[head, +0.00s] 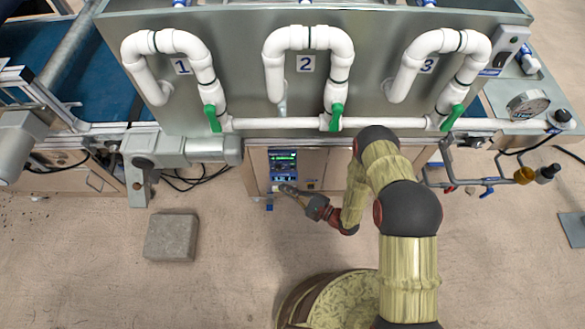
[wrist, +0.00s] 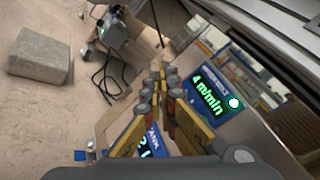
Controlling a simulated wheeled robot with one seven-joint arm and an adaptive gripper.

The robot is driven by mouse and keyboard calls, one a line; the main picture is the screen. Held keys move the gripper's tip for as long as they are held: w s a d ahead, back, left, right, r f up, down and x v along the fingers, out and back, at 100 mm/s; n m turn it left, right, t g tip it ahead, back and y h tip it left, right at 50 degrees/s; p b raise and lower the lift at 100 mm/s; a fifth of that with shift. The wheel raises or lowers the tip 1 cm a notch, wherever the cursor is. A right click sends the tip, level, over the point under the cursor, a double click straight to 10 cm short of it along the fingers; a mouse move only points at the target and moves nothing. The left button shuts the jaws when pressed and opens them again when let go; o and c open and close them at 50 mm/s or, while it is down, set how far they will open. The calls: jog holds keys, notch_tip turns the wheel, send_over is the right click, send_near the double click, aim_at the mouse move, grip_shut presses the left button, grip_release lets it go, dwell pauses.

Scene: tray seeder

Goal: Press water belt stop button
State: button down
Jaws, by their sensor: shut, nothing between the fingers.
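The water belt panel (wrist: 211,88) is a blue plate on a metal front in the wrist view, with a green "4 m/min" readout. A white round spot (wrist: 234,103) is at the readout's right end; I cannot tell if it is a button. In the head view the panel (head: 283,160) is below pipe 2. My gripper (head: 284,188) is shut and empty, with its tips at the panel's lower part. In the wrist view its fingers (wrist: 163,72) point past the panel's left side. I cannot make out the stop button, nor whether the tips touch anything.
A second blue display (wrist: 150,143) is partly hidden behind my fingers. Above the panel are white pipes (head: 300,124) with green valve handles. A grey block (head: 172,237) lies on the floor at left. Cables (head: 190,180) hang left of the panel. Floor in front is mostly clear.

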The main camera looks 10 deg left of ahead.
aim_at(293, 168)
jog(key=d+f+m+t+h, duration=0.1)
jog(key=d+f+t, duration=0.2)
jog(key=f, duration=0.2)
jog(key=shift+s+f+m+h, duration=0.15)
jog(key=shift+f+m+h, duration=0.15)
jog(key=shift+f+h, duration=0.1)
jog(key=w+a+b, duration=0.1)
jog(key=w+a, duration=0.1)
jog(key=w, duration=0.6)
jog(key=shift+w+b, duration=0.3)
jog(key=shift+b, duration=0.1)
jog(key=shift+w, duration=0.2)
dwell(0.9)
jog(key=shift+w, duration=0.2)
